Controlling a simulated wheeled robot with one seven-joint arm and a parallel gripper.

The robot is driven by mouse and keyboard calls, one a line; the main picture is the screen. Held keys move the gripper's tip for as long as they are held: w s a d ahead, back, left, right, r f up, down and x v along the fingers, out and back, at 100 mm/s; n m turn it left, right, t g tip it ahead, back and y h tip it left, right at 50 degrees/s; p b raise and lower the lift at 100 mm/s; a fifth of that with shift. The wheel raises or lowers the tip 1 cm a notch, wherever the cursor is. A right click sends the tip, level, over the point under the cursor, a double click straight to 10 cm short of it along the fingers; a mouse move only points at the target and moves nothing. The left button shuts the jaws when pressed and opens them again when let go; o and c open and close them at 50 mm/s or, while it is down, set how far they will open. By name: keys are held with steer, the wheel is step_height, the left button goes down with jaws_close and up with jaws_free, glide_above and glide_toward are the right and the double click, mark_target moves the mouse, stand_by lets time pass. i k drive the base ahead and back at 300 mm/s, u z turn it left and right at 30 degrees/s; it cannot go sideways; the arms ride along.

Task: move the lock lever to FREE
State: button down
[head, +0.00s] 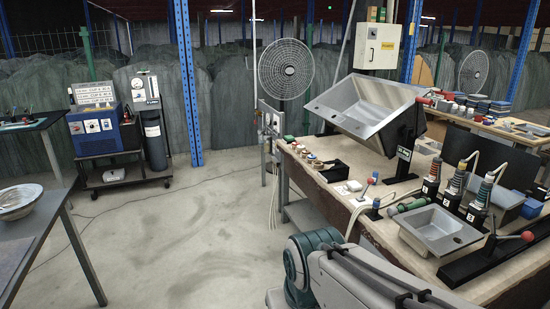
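A tilted steel sink (363,103) is held on a dark stand (407,132) on the workbench. A small green-and-white label (405,153) is on the stand, but its text is too small to read. A red-tipped handle (424,101) sticks out at the sink's upper right side. Another red-knobbed lever (527,236) is at the lower right. I cannot tell which is the lock lever, or read FREE anywhere. My gripper is not in view; only my arm shows at the bottom.
The workbench (345,216) also holds a smaller sink (440,230), several upright hand tools (452,186), and jars (309,157). A table (70,225) with a bowl (18,200) stands at the left. The concrete floor (190,235) between them is mostly clear, with a thin cable across it.

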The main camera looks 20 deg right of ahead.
mark_target(370, 181)
steer(key=z, duration=0.45)
steer(key=i, duration=1.6)
steer(key=z, duration=0.75)
steer(key=i, duration=0.6)
steer(key=z, duration=0.15)
